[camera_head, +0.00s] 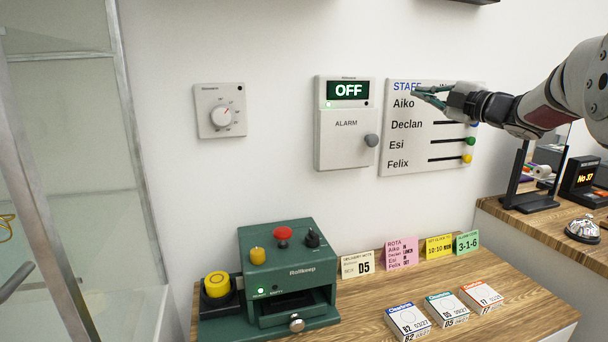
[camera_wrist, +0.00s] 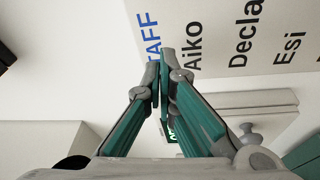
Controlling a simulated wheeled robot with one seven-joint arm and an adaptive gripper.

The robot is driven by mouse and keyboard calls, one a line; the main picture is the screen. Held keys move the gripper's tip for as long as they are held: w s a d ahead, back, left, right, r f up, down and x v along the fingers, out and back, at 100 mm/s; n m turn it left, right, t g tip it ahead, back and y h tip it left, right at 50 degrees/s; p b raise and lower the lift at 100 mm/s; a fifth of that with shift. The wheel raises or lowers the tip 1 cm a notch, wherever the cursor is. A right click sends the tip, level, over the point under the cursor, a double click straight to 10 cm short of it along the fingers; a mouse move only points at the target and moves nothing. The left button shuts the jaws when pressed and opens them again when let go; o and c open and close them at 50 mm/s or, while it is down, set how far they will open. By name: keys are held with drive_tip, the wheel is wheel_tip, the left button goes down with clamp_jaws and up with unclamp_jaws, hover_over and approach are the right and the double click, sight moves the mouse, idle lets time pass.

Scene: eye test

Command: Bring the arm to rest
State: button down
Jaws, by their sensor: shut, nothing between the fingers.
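My gripper (camera_head: 418,93) is at the upper right in the head view, in front of the upper left part of the white staff board (camera_head: 410,150). It is shut and empty. My arm reaches in from the right edge. In the wrist view my gripper's green fingers (camera_wrist: 162,75) come together at their tips, with the staff board (camera_wrist: 260,60) behind them. I cannot tell whether the tips touch the board. The gripper and arm hide part of the board's heading and its upper right sliders.
An alarm box (camera_head: 346,148) reading OFF and a dial (camera_head: 221,112) are on the wall. A green machine (camera_head: 285,270), several cards (camera_head: 357,264) and small boxes (camera_head: 407,321) stand on the wooden counter (camera_head: 540,305). A bell (camera_head: 582,230) sits at right; a glass panel is at left.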

wheel_tip(320, 180, up, 4)
drive_tip(key=s+d+m+t+h, duration=0.1)
drive_tip(key=s+m+t+h, duration=0.15)
drive_tip(key=m+h, duration=0.35)
drive_tip(key=s+f+m+g+h, duration=0.3)
drive_tip(key=s+m+h, duration=0.15)
drive_tip(key=s, duration=0.25)
drive_tip(key=s+f+m+g+h, duration=0.2)
drive_tip(key=s+f+m+h, duration=0.1)
drive_tip(key=s+m, duration=0.35)
drive_tip(key=s+a+f+m+g+y, duration=0.15)
drive_tip(key=s+a+f+g, duration=0.25)
drive_tip(key=s+f, duration=0.7)
drive_tip(key=s+a+f+m+g+y, duration=0.15)
drive_tip(key=s+a+f+g, duration=0.3)
drive_tip(key=s, duration=1.15)
drive_tip(key=s+a+f+m+g+y, duration=0.15)
drive_tip(key=s+a+f+g, duration=0.25)
drive_tip(key=s+f, duration=0.7)
wheel_tip(320, 180, up, 17)
drive_tip(key=s+t+p, duration=0.2)
drive_tip(key=p, duration=1)
drive_tip(key=shift+s+m, duration=0.2)
drive_tip(key=shift+m, duration=0.15)
